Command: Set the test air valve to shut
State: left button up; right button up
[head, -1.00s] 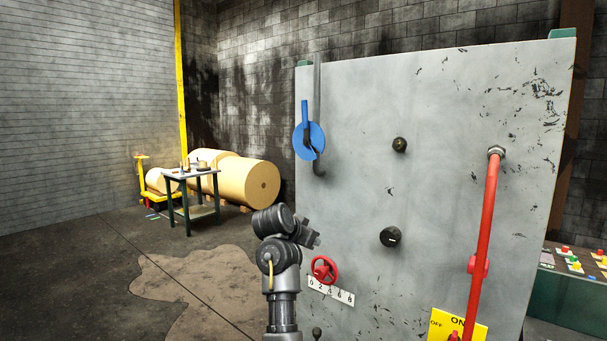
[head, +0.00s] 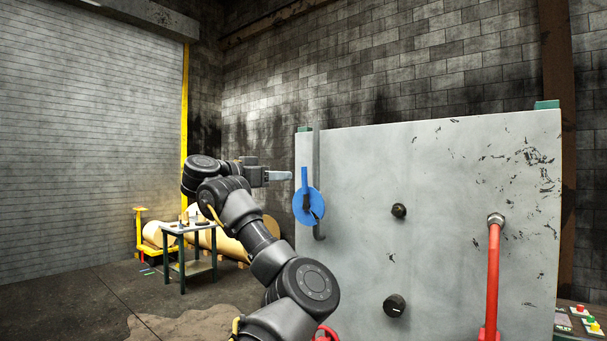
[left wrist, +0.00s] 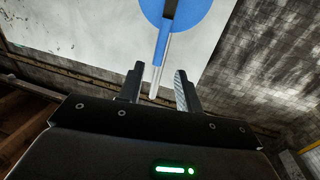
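A blue valve with a round plate and a lever (head: 308,204) sits at the left edge of the grey panel, on a vertical grey pipe (head: 318,158). Its blue lever (head: 305,180) points straight up, along the pipe. My left gripper (head: 288,175) is just left of the lever's upper part, pointing right toward it. In the left wrist view my left gripper (left wrist: 158,88) is open, with the fingers apart. The blue valve (left wrist: 167,12) is ahead, and its lever end shows in line with the gap between the fingers. I cannot tell whether they touch it. My right gripper is not in view.
The grey panel (head: 450,170) also carries two black knobs (head: 398,210) (head: 394,305), a red lever pipe (head: 494,270) and a red handwheel (head: 326,333), partly hidden by my left arm. A small table (head: 190,228) and yellow rolls stand behind. Open floor lies left of the panel.

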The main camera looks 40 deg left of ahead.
aim_at(304, 175)
pick_arm(q)
jog(key=w+p, duration=0.1)
jog(key=w, duration=0.1)
jog(key=w+d+p, duration=0.1)
jog(key=w+p, duration=0.1)
jog(key=w, duration=0.1)
jog(key=w+p, duration=0.2)
jog(key=w, duration=0.1)
jog(key=shift+w+d+r, duration=0.15)
jog(key=shift+w+d, duration=0.1)
jog(key=shift+d, duration=0.05)
jog(key=shift+w+f, duration=0.2)
jog(key=shift+w, duration=0.2)
grip_shut()
